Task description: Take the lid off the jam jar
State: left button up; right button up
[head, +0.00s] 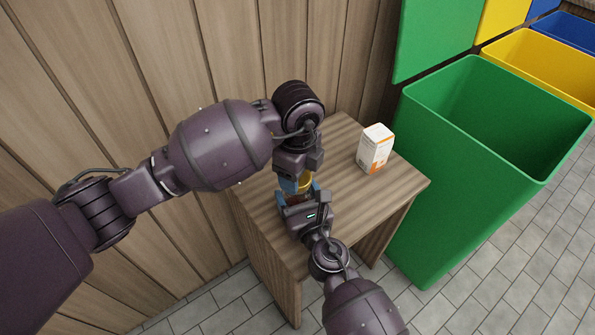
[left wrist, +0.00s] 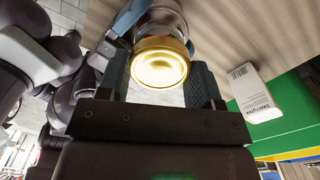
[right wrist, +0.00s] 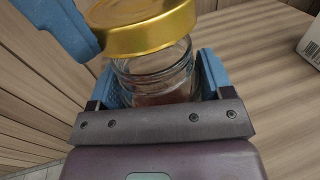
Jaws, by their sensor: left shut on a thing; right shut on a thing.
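The jam jar has a clear glass body (right wrist: 155,78) with reddish-brown contents low inside and a gold lid (right wrist: 150,28). My right gripper (head: 302,199) is shut on the glass body from the near side. The lid looks slightly tilted over the jar's mouth; I cannot tell whether it is loose.
A white and orange box (head: 375,148) stands on the wooden workbench (head: 340,140) to the right of the jar. A large green bin (head: 480,160) stands just beyond the bench's right edge. A plank wall (head: 110,110) rises behind. The bench's right part is otherwise clear.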

pick_arm(q)
jog(key=shift+r, duration=0.1)
jog(key=shift+r, duration=1.9)
pick_arm(e)
jog(key=o, duration=1.7)
jog(key=shift+o, duration=0.2)
